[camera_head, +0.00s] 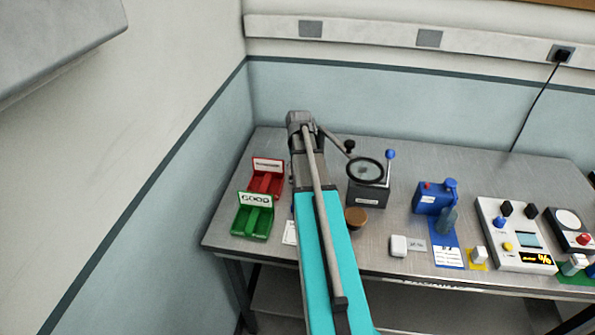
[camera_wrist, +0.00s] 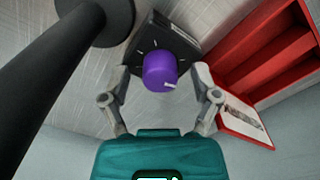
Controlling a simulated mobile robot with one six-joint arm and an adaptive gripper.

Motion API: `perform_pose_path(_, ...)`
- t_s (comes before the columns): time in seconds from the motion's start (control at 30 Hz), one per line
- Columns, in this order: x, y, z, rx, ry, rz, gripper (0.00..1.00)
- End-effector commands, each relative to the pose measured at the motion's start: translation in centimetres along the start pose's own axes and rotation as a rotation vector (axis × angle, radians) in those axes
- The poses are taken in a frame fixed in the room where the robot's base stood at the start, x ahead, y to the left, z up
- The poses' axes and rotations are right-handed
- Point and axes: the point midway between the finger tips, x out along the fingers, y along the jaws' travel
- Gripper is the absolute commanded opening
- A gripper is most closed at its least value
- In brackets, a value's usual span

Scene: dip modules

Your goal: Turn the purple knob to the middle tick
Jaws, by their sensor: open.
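The purple knob (camera_wrist: 158,70) shows in the wrist view, mounted on a dark box (camera_wrist: 184,46) with light tick marks around it. A white pointer mark on the knob faces the lower right of that picture. My gripper (camera_wrist: 162,78) is open, with one finger on each side of the knob. I cannot tell whether the fingers touch it. In the head view my arm hides the knob and its box; the end of my arm (camera_head: 300,122) is over the back left of the table.
A red tray (camera_wrist: 262,50) lies close to the right finger in the wrist view; it also stands at the table's left (camera_head: 266,180), behind a green tray (camera_head: 252,220). A dark post (camera_wrist: 50,70) is at left. A magnifier stand (camera_head: 367,190) is right of my arm.

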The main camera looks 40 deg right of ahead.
Motion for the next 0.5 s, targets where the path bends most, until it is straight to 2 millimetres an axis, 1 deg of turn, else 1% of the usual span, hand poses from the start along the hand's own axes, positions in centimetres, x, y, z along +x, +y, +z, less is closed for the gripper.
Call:
perform_pose_path(0.27, 0.00, 0.01, 0.01, 0.000, 0.000, 0.000, 0.79)
perform_pose_path(0.4, 0.00, 0.01, 0.01, 0.000, 0.000, 0.000, 0.53)
perform_pose_path(0.47, 0.00, 0.01, 0.01, 0.000, 0.000, 0.000, 0.42)
perform_pose_path(0.5, 0.00, 0.01, 0.01, 0.000, 0.000, 0.000, 0.35)
